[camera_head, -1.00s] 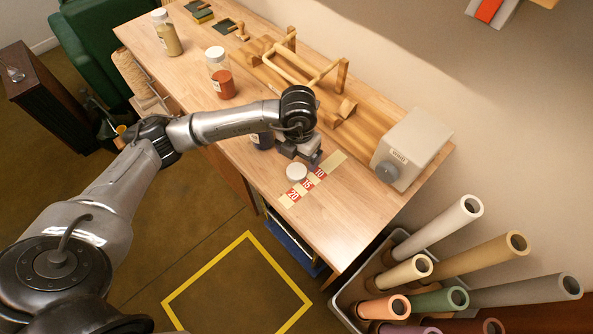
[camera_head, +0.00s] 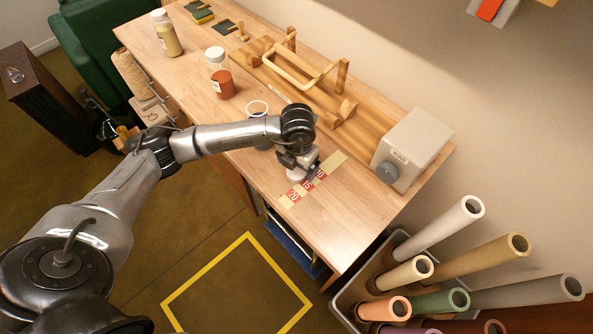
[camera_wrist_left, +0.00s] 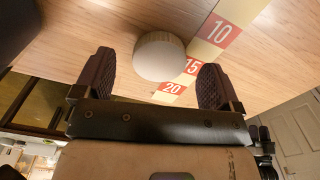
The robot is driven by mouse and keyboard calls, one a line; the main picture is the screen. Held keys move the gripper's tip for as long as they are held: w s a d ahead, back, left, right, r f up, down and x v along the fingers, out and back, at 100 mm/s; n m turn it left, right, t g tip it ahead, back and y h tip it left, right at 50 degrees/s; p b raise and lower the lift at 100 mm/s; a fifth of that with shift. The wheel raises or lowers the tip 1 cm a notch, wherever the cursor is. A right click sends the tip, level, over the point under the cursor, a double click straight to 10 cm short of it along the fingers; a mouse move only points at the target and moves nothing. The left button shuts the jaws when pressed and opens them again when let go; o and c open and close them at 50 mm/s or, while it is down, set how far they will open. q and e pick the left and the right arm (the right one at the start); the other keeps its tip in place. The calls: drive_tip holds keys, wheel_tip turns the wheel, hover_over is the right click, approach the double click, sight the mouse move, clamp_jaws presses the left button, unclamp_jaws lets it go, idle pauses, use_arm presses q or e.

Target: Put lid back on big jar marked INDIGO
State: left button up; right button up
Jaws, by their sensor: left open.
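The white round lid (camera_wrist_left: 159,56) lies on the table beside the numbered strip. In the head view only a sliver of it (camera_head: 294,179) shows under my left gripper (camera_head: 300,166). In the left wrist view my left gripper (camera_wrist_left: 155,82) is open, with the lid between and a little beyond its two dark fingertips, not gripped. An open jar with a white rim (camera_head: 257,107) stands behind my left forearm, which hides its body and any label, so I cannot read INDIGO on it. My right gripper is not in view.
A jar of orange-red pigment (camera_head: 221,82) and a jar of yellowish pigment (camera_head: 167,36) stand further left. A wooden frame (camera_head: 300,75) and a grey box with a knob (camera_head: 410,150) line the back. The table's front right is clear.

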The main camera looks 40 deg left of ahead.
sight(301, 171)
use_arm(q)
wheel_tip(301, 171, down, 2)
idle(0.4)
drive_tip(key=c, duration=1)
drive_tip(key=shift+r, duration=0.15)
drive_tip(key=shift+r, duration=0.6)
drive_tip(key=r, duration=0.1)
drive_tip(key=d+r, duration=0.1)
drive_tip(key=r, duration=0.1)
drive_tip(key=shift+w+d+r, duration=0.1)
drive_tip(key=shift+r, duration=0.1)
drive_tip(key=w+d+r, duration=0.1)
drive_tip(key=d+r, duration=0.5)
drive_tip(key=d, duration=0.4)
drive_tip(key=shift+w+d+p, duration=0.2)
drive_tip(key=shift+w+p, duration=0.1)
drive_tip(key=shift+p, duration=0.15)
drive_tip(key=shift+r, duration=0.15)
